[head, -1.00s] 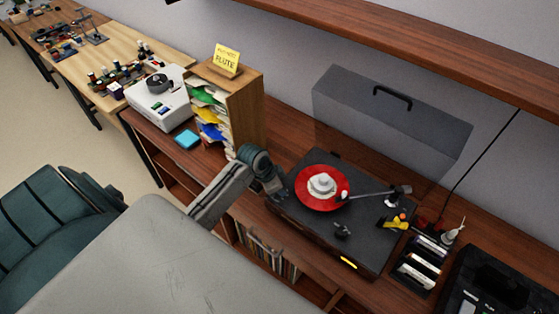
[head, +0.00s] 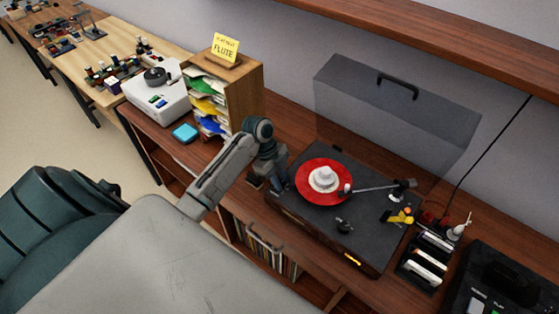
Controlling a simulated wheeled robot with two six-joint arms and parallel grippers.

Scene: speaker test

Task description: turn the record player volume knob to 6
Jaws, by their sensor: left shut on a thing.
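The record player (head: 312,221) is a black deck in a wood case with a red record (head: 312,193) on it. A small dark knob-like part (head: 344,226) stands on the front of the deck; I cannot read any numbers or tell its setting. My left gripper (head: 277,187) points down at the left end of the record player, apart from that dark part. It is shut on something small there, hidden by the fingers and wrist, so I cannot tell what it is. My right gripper is not in view.
A clear lid (head: 390,110) stands raised behind the deck. The tonearm (head: 375,187) lies across its right half, near a yellow item (head: 401,215). A letter sorter (head: 247,95) stands behind my left arm. A black slotted holder (head: 425,260) is at right.

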